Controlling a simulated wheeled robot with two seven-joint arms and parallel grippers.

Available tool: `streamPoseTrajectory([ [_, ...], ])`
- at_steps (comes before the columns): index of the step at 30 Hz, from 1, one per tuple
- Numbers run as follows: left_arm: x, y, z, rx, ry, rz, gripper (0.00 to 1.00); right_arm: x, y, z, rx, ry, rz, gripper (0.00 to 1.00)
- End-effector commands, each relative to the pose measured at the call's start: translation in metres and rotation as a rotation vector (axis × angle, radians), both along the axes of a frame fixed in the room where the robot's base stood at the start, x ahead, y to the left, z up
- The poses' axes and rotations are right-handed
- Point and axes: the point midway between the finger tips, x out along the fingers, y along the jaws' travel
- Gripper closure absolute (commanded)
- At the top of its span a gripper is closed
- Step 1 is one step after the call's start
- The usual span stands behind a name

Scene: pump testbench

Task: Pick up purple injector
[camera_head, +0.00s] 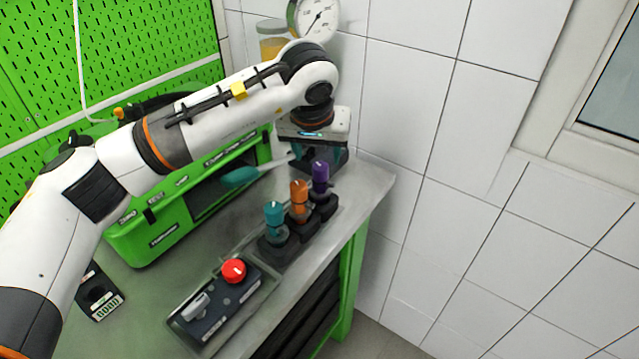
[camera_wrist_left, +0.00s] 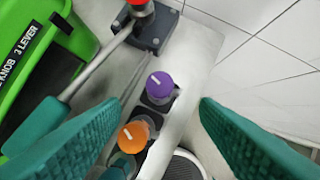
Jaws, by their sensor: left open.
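The purple injector (camera_head: 320,178) stands upright in the far end of a row of dark holders, near the table's right edge. In the left wrist view the purple injector (camera_wrist_left: 160,86) is seen from above, between the two green fingers and beyond their tips' line. My left gripper (camera_head: 318,152) is open, above and just behind the purple injector in the head view. Its fingers also show in the left wrist view (camera_wrist_left: 152,105), apart and holding nothing. My right gripper is not in view.
An orange injector (camera_head: 299,199) and a teal injector (camera_head: 274,218) stand in the same row. A red button box (camera_head: 233,270) sits in front. A green machine (camera_head: 150,226) with a lever stands left. A white tiled wall (camera_head: 440,150) rises right.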

Motion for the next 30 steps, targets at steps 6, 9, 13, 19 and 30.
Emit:
streamPoseTrajectory([
  [6, 0.01, -0.002, -0.023, -0.001, 0.002, 0.001, 0.44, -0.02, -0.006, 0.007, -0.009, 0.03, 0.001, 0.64],
  [9, 0.013, -0.003, -0.028, -0.001, 0.002, 0.001, 0.44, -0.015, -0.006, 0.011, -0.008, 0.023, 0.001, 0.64],
  [13, 0.023, -0.004, -0.042, -0.001, 0.006, 0.002, 0.44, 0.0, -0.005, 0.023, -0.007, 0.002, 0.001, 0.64],
  [19, 0.035, -0.006, -0.066, -0.002, 0.002, 0.002, 0.44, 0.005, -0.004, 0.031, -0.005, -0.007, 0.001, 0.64],
  [30, 0.036, -0.006, -0.071, -0.001, -0.001, 0.001, 0.57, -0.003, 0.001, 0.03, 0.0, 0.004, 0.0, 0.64],
])
